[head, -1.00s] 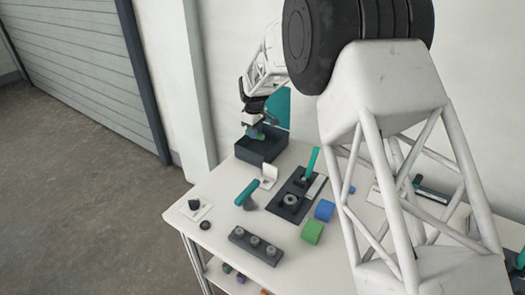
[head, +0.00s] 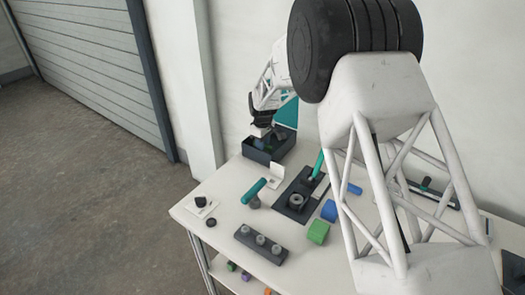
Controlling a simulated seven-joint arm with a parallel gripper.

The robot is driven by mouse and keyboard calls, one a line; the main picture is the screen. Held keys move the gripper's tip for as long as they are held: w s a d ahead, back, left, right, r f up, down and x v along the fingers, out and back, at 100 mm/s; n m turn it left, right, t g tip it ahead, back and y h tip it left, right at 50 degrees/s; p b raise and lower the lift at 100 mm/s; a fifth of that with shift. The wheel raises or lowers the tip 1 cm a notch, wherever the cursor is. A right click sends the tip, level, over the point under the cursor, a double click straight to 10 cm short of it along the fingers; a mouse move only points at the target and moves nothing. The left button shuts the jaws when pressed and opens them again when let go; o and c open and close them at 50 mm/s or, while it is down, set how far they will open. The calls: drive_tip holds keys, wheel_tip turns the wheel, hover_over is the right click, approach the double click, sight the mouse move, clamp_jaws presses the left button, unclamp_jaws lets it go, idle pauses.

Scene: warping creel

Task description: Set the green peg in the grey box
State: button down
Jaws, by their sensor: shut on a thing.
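The dark grey open box (head: 257,155) stands at the far left corner of the table, against the wall side. My gripper (head: 262,139) points down into the box, its fingertips at or below the rim. It is shut on a small green thing, which I take for the green peg (head: 263,146). Only a little of the peg shows, between the fingers and the box wall. I cannot tell whether it touches the box floor.
A white bracket (head: 276,175) and a lying teal cylinder (head: 255,190) are in front of the box. A dark plate (head: 290,207) with a teal rod (head: 318,164), a blue block (head: 329,210), a green block (head: 318,232) and a dark knob rack (head: 262,245) lie nearer.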

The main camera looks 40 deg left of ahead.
drive_tip(key=shift+f, duration=1.9)
drive_tip(key=c, duration=1)
unclamp_jaws()
drive_tip(key=shift+f, duration=0.1)
wheel_tip(320, 180, up, 12)
drive_tip(key=shift+r, duration=0.15)
drive_tip(key=shift+d, duration=0.1)
